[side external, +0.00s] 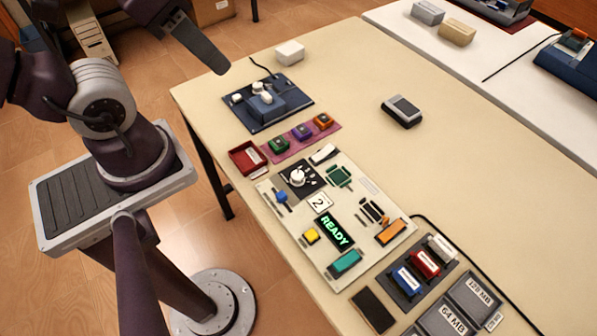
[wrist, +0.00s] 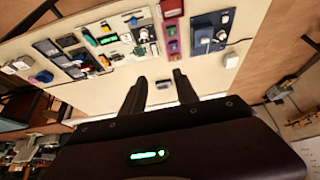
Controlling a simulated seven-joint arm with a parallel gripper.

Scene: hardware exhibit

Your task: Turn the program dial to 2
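The program dial (side external: 298,177) is a white knob on a black square at the upper left of a cream control panel (side external: 287,226). A green display (side external: 335,231) reads READY. The dial's pointer direction is too small to tell. My gripper (side external: 220,68) is high at the upper left in the side view, well away from the panel. In the wrist view, my gripper (wrist: 159,77) has two dark fingers apart with nothing between them. The panel (wrist: 118,28) shows there beyond the fingertips.
Around the panel are a blue slider (side external: 281,197), yellow (side external: 311,236), teal (side external: 345,262) and orange (side external: 391,232) blocks, and a red tray (side external: 247,158). A dark blue device (side external: 267,102) stands behind. A grey-black box (side external: 401,111) lies right.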

